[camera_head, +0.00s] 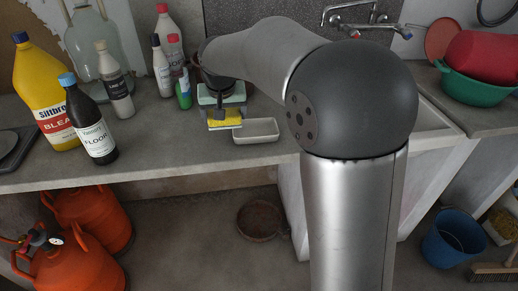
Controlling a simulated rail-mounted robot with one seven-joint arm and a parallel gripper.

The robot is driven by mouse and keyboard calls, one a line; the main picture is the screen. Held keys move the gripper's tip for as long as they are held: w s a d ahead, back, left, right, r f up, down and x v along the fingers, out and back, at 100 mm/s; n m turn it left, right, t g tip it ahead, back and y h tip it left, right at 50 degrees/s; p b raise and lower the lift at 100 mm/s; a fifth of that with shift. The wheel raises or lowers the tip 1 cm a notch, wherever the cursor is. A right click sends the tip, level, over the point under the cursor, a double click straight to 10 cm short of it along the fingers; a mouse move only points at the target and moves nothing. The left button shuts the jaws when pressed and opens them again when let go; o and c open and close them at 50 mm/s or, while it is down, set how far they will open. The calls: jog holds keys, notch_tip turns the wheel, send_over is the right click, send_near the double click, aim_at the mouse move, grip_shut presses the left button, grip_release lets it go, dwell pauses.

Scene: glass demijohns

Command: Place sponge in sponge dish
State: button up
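A yellow sponge (230,122) shows low at the front of my gripper, on or just above the grey counter. A small white rectangular dish (257,131) stands on the counter just right of the sponge, and its inside looks empty. My gripper (222,113) points down at the sponge, left of the dish. Its fingers are small and partly hidden, so I cannot tell whether they hold the sponge. A pale green and white block-like thing (208,95) shows around and behind the gripper; its full shape is hidden.
Several bottles stand left and behind: yellow bleach (40,85), black floor cleaner (88,125), a grey-white bottle (115,85) and a green one (184,92) close to the gripper. A glass demijohn (95,40) stands behind. The counter in front of the dish is clear.

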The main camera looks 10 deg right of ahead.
jog(key=shift+s+a+r, duration=0.1)
jog(key=shift+a+r, duration=0.2)
jog(key=shift+a, duration=0.15)
jog(key=shift+r, duration=0.15)
jog(key=w+d+f+p, duration=0.2)
jog(key=w+d+f, duration=0.1)
jog(key=w+d, duration=0.25)
send_near(255, 131)
jog(key=shift+w+a+f+p, duration=0.2)
jog(key=shift+w+f, duration=0.05)
jog(key=shift+w, duration=0.15)
jog(key=shift+w+a+f+p, duration=0.2)
jog(key=shift+w+a+f, duration=0.05)
jog(key=shift+w, duration=0.15)
jog(key=shift+w+d+f, duration=0.15)
jog(key=shift+d+f, duration=0.1)
jog(key=shift+f, duration=0.15)
jog(key=shift+w+d+f, duration=0.1)
jog(key=shift+f, duration=0.8)
jog(key=shift+w+d+f, duration=0.1)
jog(key=shift+f, duration=0.85)
